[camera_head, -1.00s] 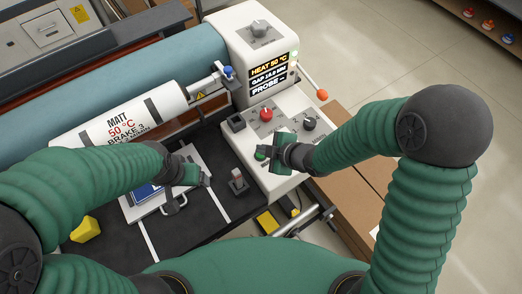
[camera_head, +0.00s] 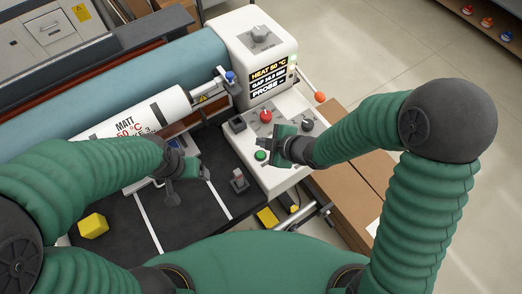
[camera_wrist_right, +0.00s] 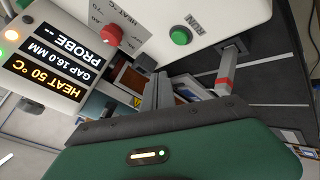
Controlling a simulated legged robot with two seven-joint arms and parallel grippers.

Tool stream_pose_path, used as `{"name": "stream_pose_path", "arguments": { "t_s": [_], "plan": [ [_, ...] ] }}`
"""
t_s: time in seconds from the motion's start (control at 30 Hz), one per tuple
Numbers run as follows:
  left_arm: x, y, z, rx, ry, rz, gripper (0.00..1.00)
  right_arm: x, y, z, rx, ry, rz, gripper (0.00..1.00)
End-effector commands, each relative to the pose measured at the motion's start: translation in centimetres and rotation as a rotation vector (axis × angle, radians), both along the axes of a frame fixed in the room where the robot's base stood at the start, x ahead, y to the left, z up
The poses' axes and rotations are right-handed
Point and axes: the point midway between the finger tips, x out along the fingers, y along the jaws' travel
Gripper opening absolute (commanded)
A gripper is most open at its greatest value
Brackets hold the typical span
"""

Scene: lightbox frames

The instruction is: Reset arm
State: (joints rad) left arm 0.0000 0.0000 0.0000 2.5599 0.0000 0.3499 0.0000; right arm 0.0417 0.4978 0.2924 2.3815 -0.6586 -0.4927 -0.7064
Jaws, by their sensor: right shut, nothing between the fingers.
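My right gripper (camera_head: 275,143) is shut and empty above the control panel (camera_head: 284,182), between the red knob (camera_head: 265,116) and the green button (camera_head: 261,155). Its fingers (camera_wrist_right: 157,95) show close together in the right wrist view. I cannot tell whether it touches the panel. My left gripper (camera_head: 188,185) hangs above the dark bed (camera_head: 185,225), fingers spread and nothing seen between them. A pale board (camera_head: 143,186) lies mostly hidden behind my left arm.
A white roll (camera_head: 165,108) labelled MATT lies before the blue roller (camera_head: 130,85). The display (camera_head: 268,80) reads HEAT 50 °C. A yellow block (camera_head: 93,225) and a small grey post (camera_head: 239,180) stand on the bed. A lever with an orange knob (camera_head: 320,97) sticks out at the right.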

Motion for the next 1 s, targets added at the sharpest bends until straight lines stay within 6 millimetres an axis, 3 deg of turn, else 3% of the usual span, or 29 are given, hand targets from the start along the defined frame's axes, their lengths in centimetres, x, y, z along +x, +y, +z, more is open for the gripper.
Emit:
{"name": "stream_pose_path", "arguments": {
  "t_s": [0.33, 0.43, 0.5, 0.6, 0.67, 0.7, 0.8, 1.0],
  "plan": [
    [0.0, 0.0, -0.2, 0.0, 0.0, 0.0, 0.81, 0.1, -0.5, -0.1, -0.005, 0.008, -0.021, 0.0],
    [0.0, 0.0, -0.5, 0.0, 0.0, 0.0, 0.81, 0.1, -4.1, -0.3, -0.036, 0.09, -0.194, 0.0],
    [0.0, 0.0, -0.9, 0.0, 0.0, 0.0, 0.81, -0.8, -8.7, -0.2, -0.05, 0.198, -0.434, 0.0],
    [0.0, 0.0, -1.5, 0.0, 0.0, 0.0, 0.81, -4.2, -15.0, 0.3, -0.011, 0.381, -0.855, 0.0],
    [0.0, 0.0, -1.7, 0.0, 0.0, 0.0, 0.81, -7.0, -17.4, 0.8, 0.044, 0.492, -1.09, 0.0],
    [0.0, 0.0, -1.9, 0.0, 0.0, 0.0, 0.81, -8.7, -18.3, 1.0, 0.083, 0.559, -1.22, 0.0],
    [0.0, 0.0, -2.0, 0.0, 0.0, 0.0, 0.81, -11.6, -19.1, 1.4, 0.155, 0.673, -1.418, 0.0],
    [0.0, 0.0, -1.9, 0.0, 0.0, 0.0, 0.81, -12.1, -19.0, 1.4, 0.166, 0.703, -1.457, 0.0]
  ]
}}
